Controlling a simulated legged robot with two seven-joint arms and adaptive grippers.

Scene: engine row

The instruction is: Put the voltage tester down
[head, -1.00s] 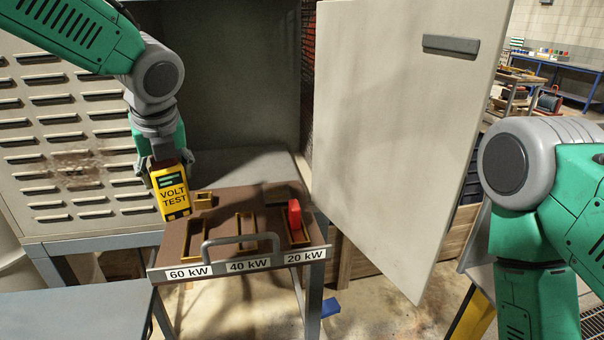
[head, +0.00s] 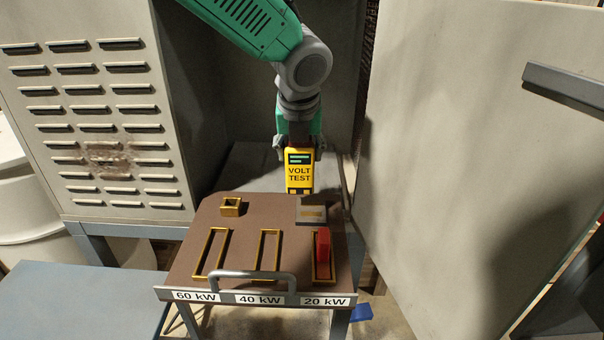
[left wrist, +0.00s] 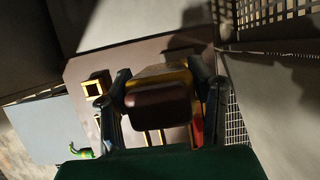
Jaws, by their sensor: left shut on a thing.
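The yellow voltage tester (head: 299,175), marked VOLT TEST, hangs upright in my left gripper (head: 300,148). It is above the back right of the brown drawer board (head: 190,245), close over a small grey plate (head: 311,211); I cannot tell whether they touch. In the left wrist view the tester's dark end (left wrist: 158,103) sits between the two fingers (left wrist: 160,95), which are shut on it. My right gripper is not in view.
The board has slots labelled 60 kW, 40 kW and 20 kW; a red block (head: 323,246) stands in the 20 kW slot. A small yellow square socket (head: 231,206) is at the back left. A handle (head: 252,277) rises in front. A cabinet door (head: 450,170) stands right.

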